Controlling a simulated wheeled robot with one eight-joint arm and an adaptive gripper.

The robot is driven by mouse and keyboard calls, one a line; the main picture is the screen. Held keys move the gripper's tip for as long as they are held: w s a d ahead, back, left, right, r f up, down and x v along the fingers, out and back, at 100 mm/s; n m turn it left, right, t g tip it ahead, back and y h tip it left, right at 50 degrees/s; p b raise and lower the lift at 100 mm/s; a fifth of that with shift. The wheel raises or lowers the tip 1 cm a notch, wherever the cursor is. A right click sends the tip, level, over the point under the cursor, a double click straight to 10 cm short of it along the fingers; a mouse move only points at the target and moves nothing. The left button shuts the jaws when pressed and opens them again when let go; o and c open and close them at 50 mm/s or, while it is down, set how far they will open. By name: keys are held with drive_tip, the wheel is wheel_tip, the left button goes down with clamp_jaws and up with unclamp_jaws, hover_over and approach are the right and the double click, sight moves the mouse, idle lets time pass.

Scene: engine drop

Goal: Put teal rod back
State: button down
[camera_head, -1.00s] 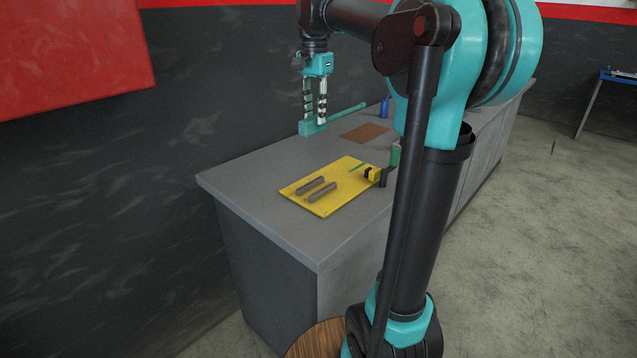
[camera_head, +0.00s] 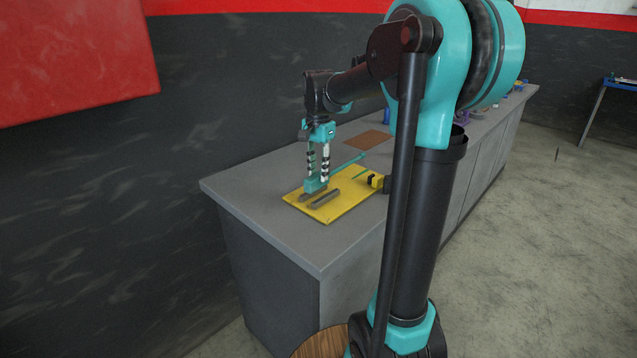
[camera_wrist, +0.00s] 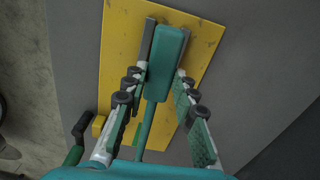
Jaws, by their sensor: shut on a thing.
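The teal rod (camera_head: 347,164) has a thicker block at one end and a thin handle reaching back to the right. My gripper (camera_head: 317,180) points down and is shut on the thick end, low over the left part of the yellow board (camera_head: 345,205). Two grey bars lie on that board; the right bar (camera_head: 325,199) is clear, and the left bar (camera_head: 307,196) is partly behind the rod's end. In the wrist view the teal rod (camera_wrist: 168,60) lies between my fingers (camera_wrist: 163,78), beside a grey bar (camera_wrist: 147,40). I cannot tell whether the rod touches the board.
A yellow and black piece (camera_head: 375,180) sits at the board's right edge, with a thin green strip (camera_head: 360,174) near it. A brown mat (camera_head: 367,140) lies farther back on the grey counter (camera_head: 250,190). The counter's left and front areas are bare.

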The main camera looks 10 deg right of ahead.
sight(319, 174)
wheel_tip(319, 174, down, 4)
drive_tip(key=shift+f, duration=0.1)
drive_tip(key=c, duration=1.2)
unclamp_jaws()
